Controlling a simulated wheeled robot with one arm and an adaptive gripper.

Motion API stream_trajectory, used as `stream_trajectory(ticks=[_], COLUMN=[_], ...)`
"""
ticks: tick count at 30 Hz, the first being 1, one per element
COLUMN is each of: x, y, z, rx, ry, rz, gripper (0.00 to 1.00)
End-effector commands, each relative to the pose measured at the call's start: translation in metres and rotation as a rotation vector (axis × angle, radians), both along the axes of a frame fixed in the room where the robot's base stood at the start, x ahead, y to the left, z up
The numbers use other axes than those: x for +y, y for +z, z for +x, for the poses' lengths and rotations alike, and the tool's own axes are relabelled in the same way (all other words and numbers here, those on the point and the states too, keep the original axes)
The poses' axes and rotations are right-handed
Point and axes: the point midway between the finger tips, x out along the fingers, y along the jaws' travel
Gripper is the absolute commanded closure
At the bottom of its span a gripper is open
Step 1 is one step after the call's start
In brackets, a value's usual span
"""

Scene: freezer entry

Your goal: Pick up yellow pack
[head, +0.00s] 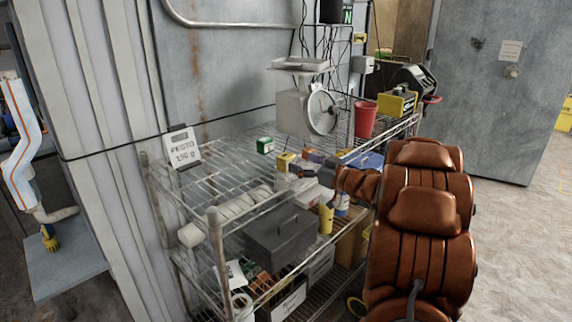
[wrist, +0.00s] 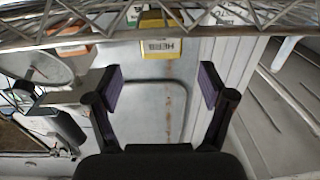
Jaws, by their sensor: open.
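The yellow pack (head: 285,161) sits on the top wire shelf in the head view, just left of my gripper (head: 304,166). In the wrist view the yellow pack (wrist: 158,40) shows dark lettering and lies near the top edge, beyond the fingertips and roughly centred between them. My gripper (wrist: 162,85) is open, with its two purple-padded fingers apart and nothing between them. The pack and the fingers look apart. In the head view part of the gripper blends with my brown arm.
A green-and-white box (head: 265,145) stands behind the pack. A scale (head: 306,110), a red cup (head: 365,119) and a yellow-black box (head: 397,104) stand farther right. A sign (head: 184,146) stands at the shelf's left. The shelf's left part is largely clear.

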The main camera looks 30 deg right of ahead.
Motion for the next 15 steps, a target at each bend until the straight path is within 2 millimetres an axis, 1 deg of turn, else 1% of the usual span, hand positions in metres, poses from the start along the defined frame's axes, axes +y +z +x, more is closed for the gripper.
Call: stream_trajectory(ticks=[3,8,15], x=[0.004,0.008,0.017], y=[0.001,0.002,0.001], z=[0.012,0.023,0.052], rx=[-0.001,-0.002,0.002], ry=[0.001,0.002,0.000], rz=[-0.001,-0.002,0.001], gripper=[0.19,0.19,0.19])
